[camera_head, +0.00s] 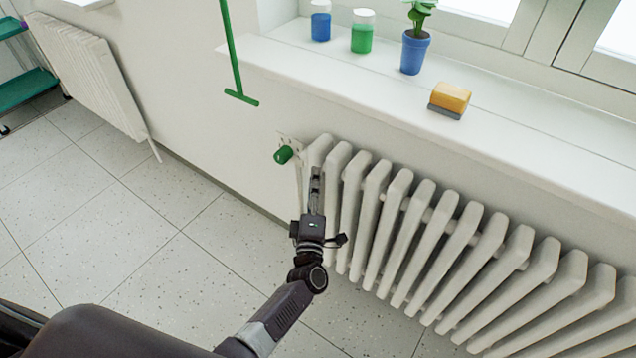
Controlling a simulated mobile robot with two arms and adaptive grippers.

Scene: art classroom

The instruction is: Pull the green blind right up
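A green pull rod or cord (231,45) hangs down past the left end of the windowsill, with a short green crossbar (241,97) at its lower end. The blind itself is not in view. My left gripper (317,172) points up the picture in front of the radiator's left end, below and to the right of the crossbar and apart from it. Its fingers show edge-on, so I cannot tell whether they are open. Nothing is seen in them. My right gripper is not in view.
A white radiator (430,235) with a green valve knob (284,155) stands under the windowsill (420,115). On the sill are a blue jar (320,22), a green jar (362,35), a potted plant (415,50) and a yellow sponge (451,98).

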